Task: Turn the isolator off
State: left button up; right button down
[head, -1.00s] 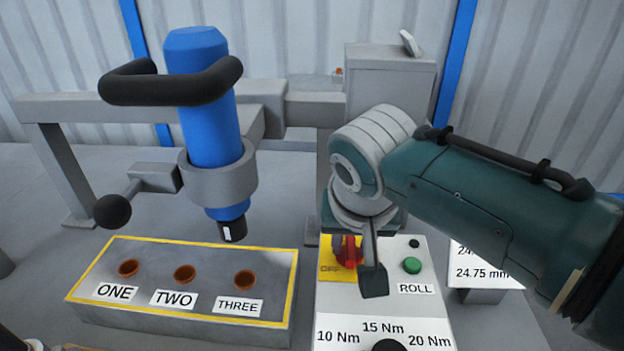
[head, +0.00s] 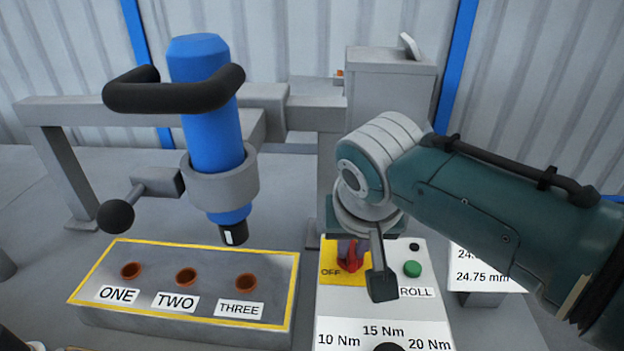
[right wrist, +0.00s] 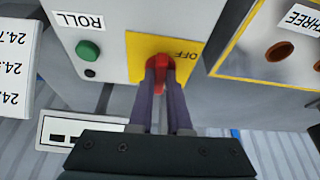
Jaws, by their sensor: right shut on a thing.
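The isolator is a red rotary handle (head: 350,261) on a yellow plate (head: 330,275) marked OFF, on the grey control box. In the head view my wrist and a dark flat part cover some of the plate and most of my fingers. My left gripper is not in view.
A green ROLL button (head: 412,269) and a black button sit right of the isolator. A torque dial marked 10, 15 and 20 Nm lies in front. A block (head: 190,320) labelled ONE, TWO, THREE and a blue tool (head: 210,130) with a black handle stand to the left.

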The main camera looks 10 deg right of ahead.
jog(key=shift+d+r+n+y+p, duration=0.15)
jog(key=shift+n+y+p, duration=0.4)
jog(key=shift+n, duration=0.55)
jog(key=shift+n+p, duration=0.35)
jog(key=shift+n, duration=0.45)
jog(key=shift+n+y, duration=0.55)
jog(key=shift+n, duration=0.45)
jog(key=n, duration=0.1)
jog(key=n+y, duration=0.1)
jog(key=shift+w+d+f+n+b, duration=0.1)
jog(key=shift+d+f+n+b, duration=0.05)
jog(key=shift+f+n+b, duration=0.2)
jog(key=n+g+y+b, duration=0.1)
jog(key=n+b, duration=0.1)
jog(key=n, duration=0.1)
jog(key=shift+n+b, duration=0.25)
jog(key=shift+b, duration=0.15)
jog(key=n+g+b, duration=0.1)
jog(key=n+b, duration=0.2)
jog(key=shift+w+y, duration=0.1)
jog(key=shift+y, duration=0.3)
jog(key=shift+d+r+n+g+b, duration=0.15)
jog(key=shift+n+g+b, duration=0.35)
jog(key=shift+n+b, duration=0.8)
